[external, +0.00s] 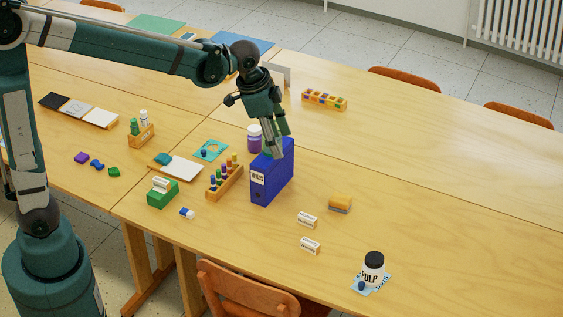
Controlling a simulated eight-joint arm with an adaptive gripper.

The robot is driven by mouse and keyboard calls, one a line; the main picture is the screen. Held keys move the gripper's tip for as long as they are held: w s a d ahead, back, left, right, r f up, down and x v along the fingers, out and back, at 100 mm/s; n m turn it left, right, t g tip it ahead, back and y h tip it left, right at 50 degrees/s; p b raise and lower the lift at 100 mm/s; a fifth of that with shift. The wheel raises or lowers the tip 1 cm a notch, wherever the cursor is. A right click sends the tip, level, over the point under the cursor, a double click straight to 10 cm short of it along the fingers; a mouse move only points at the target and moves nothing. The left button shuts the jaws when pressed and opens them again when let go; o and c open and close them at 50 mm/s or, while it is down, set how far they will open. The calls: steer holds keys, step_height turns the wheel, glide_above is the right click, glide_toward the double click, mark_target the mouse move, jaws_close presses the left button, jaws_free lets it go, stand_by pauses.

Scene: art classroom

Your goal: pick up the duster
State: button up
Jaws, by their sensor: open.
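A small block with an orange-yellow top and a grey-blue underside (340,204), which looks like the duster, lies on the table to the right of the blue box file. My gripper (277,148) points down at the top of the blue box file (271,175), to the left of the duster and farther back. Its fingers are open, and I see nothing held between them. Whether the fingers touch the file cannot be told from this view.
Two small white boxes (307,220) lie left of the duster. A black-lidded jar (374,266) stands on a blue sheet nearer the front. A peg rack (225,181) and a purple jar (254,138) stand by the file. The table right of the duster is clear.

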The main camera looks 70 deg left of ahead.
steer(key=w+a+f+m+g, duration=0.2)
steer(key=w+a+f, duration=0.2)
steer(key=w+f, duration=0.9)
steer(key=m+g, duration=0.1)
steer(key=m, duration=0.1)
glide_above(341, 197)
steer(key=f, duration=1.3)
steer(key=shift+s+d+f, duration=0.2)
steer(key=shift+d+f, duration=0.05)
steer(key=shift+f, duration=0.05)
steer(key=shift+w+f, duration=0.15)
steer(key=shift+f, duration=0.3)
steer(key=shift+a, duration=0.1)
steer(key=shift+f, duration=0.1)
steer(key=shift+f, duration=1.15)
steer(key=shift+f, duration=0.15)
steer(key=shift+f+b, duration=0.4)
steer(key=shift+f, duration=2.1)
